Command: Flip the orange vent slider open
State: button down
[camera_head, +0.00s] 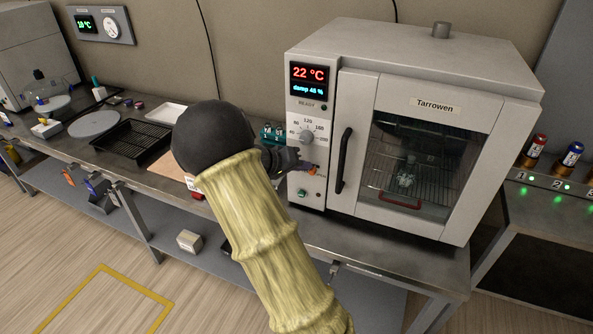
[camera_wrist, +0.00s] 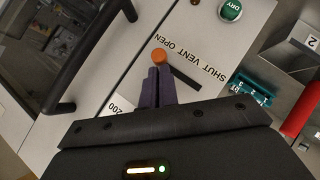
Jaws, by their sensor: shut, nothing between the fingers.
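The orange vent slider (camera_wrist: 160,56) is on the white front panel of the Tarrowen oven (camera_head: 415,125). In the wrist view it sits at the upper-left end of its dark slot, beside the word OPEN; the bare slot runs down toward SHUT. In the head view the slider (camera_head: 313,171) is small and partly hidden by my gripper (camera_head: 303,166). My gripper (camera_wrist: 157,72) is shut and empty. Its fingertips are right by the slider; I cannot tell whether they touch it.
A black door handle (camera_head: 344,160) stands out to the right of the panel. A dial (camera_head: 306,137) is above the slider and a green DRY button (camera_wrist: 230,11) below it. A teal rack (camera_wrist: 252,91) and a red object (camera_wrist: 301,110) stand beside the oven.

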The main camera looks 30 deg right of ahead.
jog(key=shift+s+d, duration=0.1)
jog(key=shift+s, duration=0.05)
jog(key=w+r+v, duration=0.1)
jog(key=w+v, duration=0.1)
jog(key=v, duration=1.1)
jog(key=shift+w+d+r, duration=0.2)
jog(key=shift+w+d, duration=0.05)
jog(key=shift+w, duration=0.05)
